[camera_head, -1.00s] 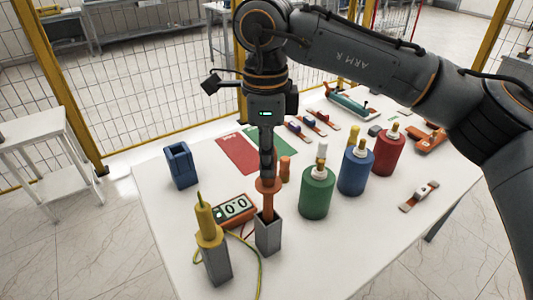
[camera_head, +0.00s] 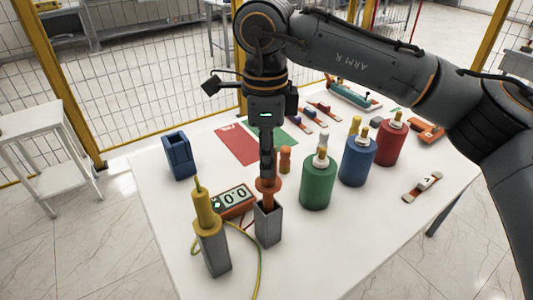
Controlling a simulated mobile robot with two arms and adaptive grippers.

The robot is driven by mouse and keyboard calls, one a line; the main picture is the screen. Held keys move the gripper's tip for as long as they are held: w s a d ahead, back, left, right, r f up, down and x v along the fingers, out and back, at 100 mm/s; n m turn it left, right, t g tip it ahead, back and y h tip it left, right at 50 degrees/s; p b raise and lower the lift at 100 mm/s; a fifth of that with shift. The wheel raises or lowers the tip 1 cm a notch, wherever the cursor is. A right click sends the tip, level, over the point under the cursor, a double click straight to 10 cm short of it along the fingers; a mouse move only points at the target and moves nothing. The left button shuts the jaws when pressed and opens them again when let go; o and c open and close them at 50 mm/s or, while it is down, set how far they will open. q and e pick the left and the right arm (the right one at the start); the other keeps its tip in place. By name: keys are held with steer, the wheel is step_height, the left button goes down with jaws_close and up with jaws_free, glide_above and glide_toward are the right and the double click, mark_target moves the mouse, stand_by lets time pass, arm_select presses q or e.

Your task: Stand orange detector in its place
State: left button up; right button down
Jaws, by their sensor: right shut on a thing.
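The orange detector (camera_head: 268,188) is upright, with its lower end inside the mouth of a grey square holder (camera_head: 268,226) at the front of the table. My right gripper (camera_head: 267,170) points straight down and is shut on the detector's upper part, which the fingers hide. How deep the detector's lower end reaches inside the holder is hidden by the holder's walls. My left gripper is not in view.
A yellow detector (camera_head: 204,210) stands in another grey holder (camera_head: 214,252) to the left. An orange meter (camera_head: 236,201) with cables lies behind. Green (camera_head: 318,184), blue (camera_head: 356,163) and red (camera_head: 389,145) cylinders stand right. A blue holder (camera_head: 179,158) stands at the back left.

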mark_target(267, 181)
steer(key=shift+f+b, duration=1.85)
steer(key=shift+f, duration=0.6)
steer(key=shift+f+b, duration=0.55)
steer(key=shift+f, duration=0.1)
steer(key=c, duration=1)
jaws_free()
